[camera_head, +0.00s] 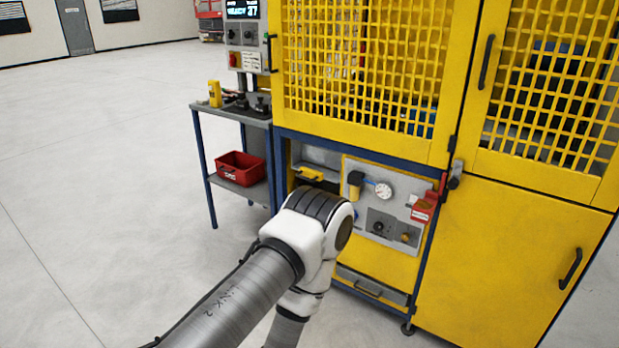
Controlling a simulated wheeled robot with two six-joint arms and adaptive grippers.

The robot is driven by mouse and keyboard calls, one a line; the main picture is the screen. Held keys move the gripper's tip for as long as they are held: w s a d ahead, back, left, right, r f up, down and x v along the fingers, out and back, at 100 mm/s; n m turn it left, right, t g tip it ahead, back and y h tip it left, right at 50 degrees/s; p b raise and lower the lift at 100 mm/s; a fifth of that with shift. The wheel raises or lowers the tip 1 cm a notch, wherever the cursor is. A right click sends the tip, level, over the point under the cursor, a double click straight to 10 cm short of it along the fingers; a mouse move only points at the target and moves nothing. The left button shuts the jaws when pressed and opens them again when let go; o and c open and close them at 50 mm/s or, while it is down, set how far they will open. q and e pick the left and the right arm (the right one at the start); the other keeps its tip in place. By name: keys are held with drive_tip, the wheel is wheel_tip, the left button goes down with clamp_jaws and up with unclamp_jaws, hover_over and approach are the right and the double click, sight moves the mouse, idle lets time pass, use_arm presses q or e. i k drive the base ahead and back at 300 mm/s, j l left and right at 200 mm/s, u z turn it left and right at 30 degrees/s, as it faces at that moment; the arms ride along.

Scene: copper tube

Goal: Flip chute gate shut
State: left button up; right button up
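A chute opening (328,185) shows in the lower front of the yellow machine, left of the gauge panel. A small yellow piece (309,174), perhaps the gate or its handle, sits at its upper left, below a grey plate (320,155). I cannot tell for certain which part is the gate or how far it stands open. One of my arms, white and grey, reaches up from the bottom and covers the area just below the opening. Its gripper is hidden or outside the picture. My other gripper does not show.
The gauge panel (385,228), with knobs and a red box (424,207), is right of the opening. A grey tray (371,286) sits low on the machine. A side table (258,122) with a red bin (241,167) stands left. The floor further left is clear.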

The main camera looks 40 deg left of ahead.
sight(308, 172)
drive_tip(key=i+j, duration=0.2)
drive_tip(key=j, duration=0.2)
drive_tip(key=i+j, duration=0.15)
drive_tip(key=j, duration=0.25)
drive_tip(key=i+j, duration=0.2)
drive_tip(key=j, duration=0.2)
drive_tip(key=i+j, duration=0.2)
drive_tip(key=j, duration=0.25)
drive_tip(key=i+j, duration=0.2)
drive_tip(key=j, duration=0.2)
drive_tip(key=i+j, duration=0.15)
drive_tip(key=j, duration=0.25)
drive_tip(key=i+j, duration=0.2)
drive_tip(key=j, duration=0.2)
drive_tip(key=u, duration=0.05)
